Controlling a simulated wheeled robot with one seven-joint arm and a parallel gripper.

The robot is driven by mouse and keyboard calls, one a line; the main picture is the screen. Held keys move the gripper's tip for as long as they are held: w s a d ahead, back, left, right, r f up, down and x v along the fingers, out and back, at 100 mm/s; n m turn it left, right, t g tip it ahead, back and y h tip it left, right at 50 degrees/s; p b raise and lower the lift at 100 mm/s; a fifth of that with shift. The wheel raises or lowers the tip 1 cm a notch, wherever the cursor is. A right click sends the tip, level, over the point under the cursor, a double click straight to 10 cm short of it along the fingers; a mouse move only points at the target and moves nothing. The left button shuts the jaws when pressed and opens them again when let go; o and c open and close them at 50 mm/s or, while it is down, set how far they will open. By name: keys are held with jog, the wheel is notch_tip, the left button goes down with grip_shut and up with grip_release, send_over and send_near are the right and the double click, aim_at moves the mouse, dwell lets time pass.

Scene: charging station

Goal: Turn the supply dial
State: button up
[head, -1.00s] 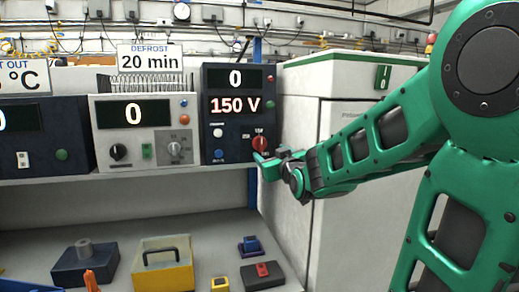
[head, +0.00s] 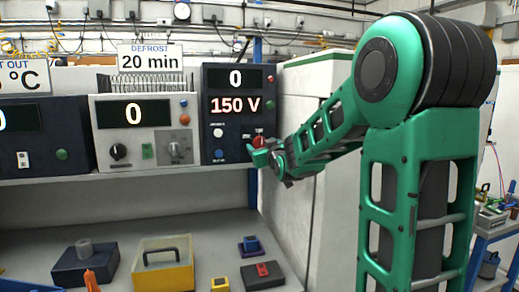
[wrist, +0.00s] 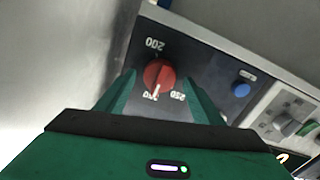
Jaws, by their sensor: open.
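The supply dial is a red knob (head: 258,142) at the lower right of a dark blue unit (head: 211,117) whose displays read 0 and 150 V. In the wrist view the dial (wrist: 160,72) appears upside down, its white mark pointing toward a partly hidden label at the bottom, with a 200 label opposite. My gripper (head: 261,155) is right at the dial in the head view. In the wrist view my gripper (wrist: 159,80) is open, one green finger on each side of the dial. Gaps show between fingers and knob; I cannot tell how deep the fingertips reach.
A blue button (wrist: 241,90) is near the right finger. A grey unit (head: 146,133) stands left of the blue unit on the shelf. A white cabinet (head: 297,190) stands close on the right. A yellow box (head: 163,275) is on the lower surface.

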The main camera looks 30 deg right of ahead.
jog(key=c, duration=1)
jog(key=shift+c, duration=0.2)
jog(key=shift+a+m, duration=0.1)
jog(key=shift+m, duration=0.2)
jog(key=shift+f+m, duration=0.1)
jog(key=shift+m, duration=2.4)
jog(key=o, duration=1)
jog(key=shift+o, duration=0.2)
